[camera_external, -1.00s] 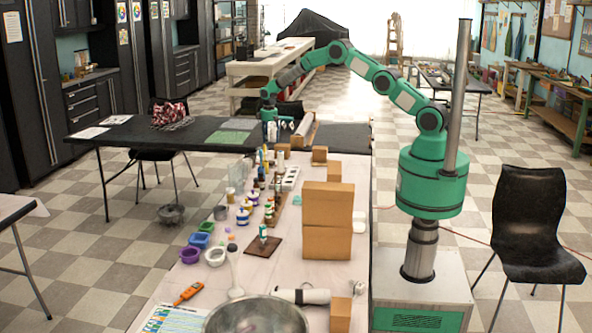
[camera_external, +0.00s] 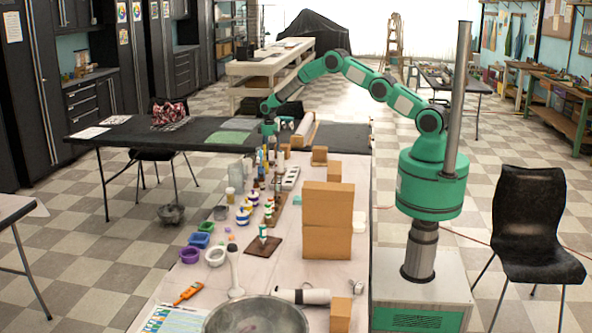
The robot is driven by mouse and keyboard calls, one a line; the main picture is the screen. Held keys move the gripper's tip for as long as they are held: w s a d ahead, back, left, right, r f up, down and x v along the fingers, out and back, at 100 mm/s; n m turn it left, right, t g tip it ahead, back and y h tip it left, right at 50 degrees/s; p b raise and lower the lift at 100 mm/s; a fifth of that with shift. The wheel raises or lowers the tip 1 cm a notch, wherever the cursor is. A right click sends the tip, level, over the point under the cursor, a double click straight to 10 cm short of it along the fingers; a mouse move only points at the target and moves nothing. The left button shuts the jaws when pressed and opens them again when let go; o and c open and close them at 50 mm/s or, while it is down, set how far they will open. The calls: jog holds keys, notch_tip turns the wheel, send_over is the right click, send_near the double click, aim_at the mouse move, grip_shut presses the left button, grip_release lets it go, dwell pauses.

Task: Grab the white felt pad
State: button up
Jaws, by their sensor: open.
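My gripper (camera_external: 268,145) hangs pointing down at the far end of the long pale table (camera_external: 200,292), near the edge of the black table (camera_external: 120,136). It is over or just behind the far end of a row of bottles. It is small in this view and I cannot see its fingers clearly or anything held in them. I cannot pick out the white felt pad with certainty; the bottles and the gripper may hide it.
Bottles and jars (camera_external: 243,216) crowd the middle of the pale table. Brown boxes (camera_external: 327,205) stand to their right. A paper roll (camera_external: 304,128) lies right of my gripper. A green mat (camera_external: 228,137) lies flat on the black table. A metal bowl (camera_external: 257,316) is in front.

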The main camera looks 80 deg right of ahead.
aim_at(270, 162)
jog(key=shift+f, duration=0.1)
jog(key=shift+f+b, duration=0.4)
jog(key=shift+f, duration=2.15)
jog(key=c, duration=1.2)
jog(key=shift+o, duration=0.2)
notch_tip(270, 162, up, 10)
jog(key=p, duration=0.1)
